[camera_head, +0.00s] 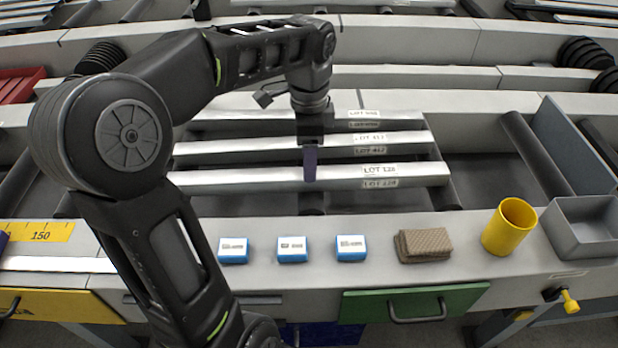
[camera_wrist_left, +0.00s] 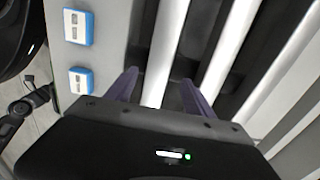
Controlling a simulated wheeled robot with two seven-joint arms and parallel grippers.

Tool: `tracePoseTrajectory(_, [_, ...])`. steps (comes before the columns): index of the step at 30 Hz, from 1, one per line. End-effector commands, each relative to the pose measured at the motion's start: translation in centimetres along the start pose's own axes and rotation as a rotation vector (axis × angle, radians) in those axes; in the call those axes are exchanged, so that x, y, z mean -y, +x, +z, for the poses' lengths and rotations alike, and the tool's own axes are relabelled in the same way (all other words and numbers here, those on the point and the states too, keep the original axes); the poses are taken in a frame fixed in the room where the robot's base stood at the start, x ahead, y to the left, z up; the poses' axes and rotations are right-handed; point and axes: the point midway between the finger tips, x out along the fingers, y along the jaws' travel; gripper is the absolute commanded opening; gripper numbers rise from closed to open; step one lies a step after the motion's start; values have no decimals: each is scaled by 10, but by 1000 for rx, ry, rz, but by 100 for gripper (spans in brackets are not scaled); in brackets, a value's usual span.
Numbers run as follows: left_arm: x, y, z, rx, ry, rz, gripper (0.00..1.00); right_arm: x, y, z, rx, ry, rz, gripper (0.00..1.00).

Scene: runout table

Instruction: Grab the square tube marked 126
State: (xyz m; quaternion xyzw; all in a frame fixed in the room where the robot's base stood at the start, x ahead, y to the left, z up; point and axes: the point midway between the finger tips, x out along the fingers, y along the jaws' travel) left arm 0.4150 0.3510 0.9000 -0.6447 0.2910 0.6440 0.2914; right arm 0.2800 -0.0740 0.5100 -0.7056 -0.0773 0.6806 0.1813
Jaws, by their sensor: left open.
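The nearest square tube (camera_head: 235,181) is a long silver bar lying across the rollers. Its label, small in the picture, reads like LOT 126. A second tube (camera_head: 230,151) marked LOT 417 lies behind it, and a third (camera_head: 235,115) with an unclear label lies farther back. My left gripper (camera_head: 310,165) points down over the middle of the nearest tube, left of its label. In the left wrist view the gripper (camera_wrist_left: 160,92) is open, its purple fingers one on each side of the nearest tube (camera_wrist_left: 167,45). Whether they touch it cannot be told. My right gripper is not in view.
Several blue-and-white boxes (camera_head: 292,249), a stack of brown pads (camera_head: 423,245), a yellow cup (camera_head: 509,227) and a grey bin (camera_head: 583,227) stand along the front ledge. Bare rollers (camera_head: 535,150) lie right of the tubes.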

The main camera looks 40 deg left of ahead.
Motion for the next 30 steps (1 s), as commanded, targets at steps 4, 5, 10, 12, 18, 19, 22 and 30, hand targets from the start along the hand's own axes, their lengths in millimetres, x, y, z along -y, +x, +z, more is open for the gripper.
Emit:
tracePoseTrajectory(4, [-4,22,0,3,0,5,62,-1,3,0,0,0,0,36])
tracePoseTrajectory(5, [-5,27,0,2,0,4,62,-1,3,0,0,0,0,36])
tracePoseTrajectory(10, [-4,44,0,1,1,1,62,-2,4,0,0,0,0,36])
tracePoseTrajectory(12, [-4,46,0,1,1,1,62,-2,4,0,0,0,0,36])
tracePoseTrajectory(18, [-4,46,0,1,1,1,62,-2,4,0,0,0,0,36])
tracePoseTrajectory(19, [-4,46,0,1,1,1,62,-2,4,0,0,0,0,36])
tracePoseTrajectory(22, [-4,46,0,1,1,1,62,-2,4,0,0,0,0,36])
tracePoseTrajectory(30, [-4,46,0,1,1,1,58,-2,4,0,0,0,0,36])
